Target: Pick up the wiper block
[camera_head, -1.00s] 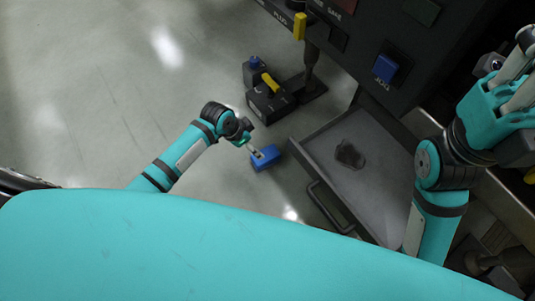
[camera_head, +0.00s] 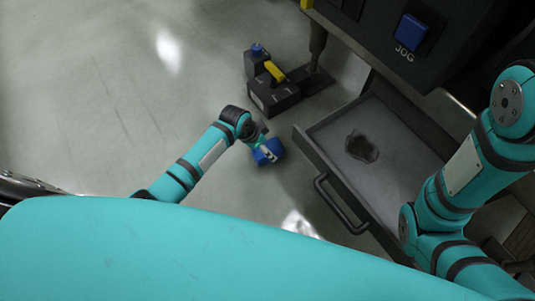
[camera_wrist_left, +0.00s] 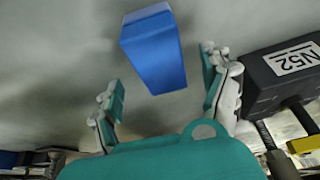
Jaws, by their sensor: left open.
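A blue block (camera_head: 271,150), which I take to be the wiper block, is at the end of my left arm in the head view. In the left wrist view the blue block (camera_wrist_left: 155,55) has a paler end face and lies ahead of and between the two fingers. My left gripper (camera_head: 263,149) is open, with a finger on either side of the block's line; it also shows in the left wrist view (camera_wrist_left: 161,82). I cannot tell whether a finger touches the block. My right gripper is out of view; only its arm shows.
A black box with a yellow handle (camera_head: 272,92) stands beyond the block, its N52 label (camera_wrist_left: 293,59) near my left gripper's right finger. An open grey drawer (camera_head: 330,140) with a dark stain is at right, under a machine with a blue JOG button (camera_head: 411,32). The left floor is clear.

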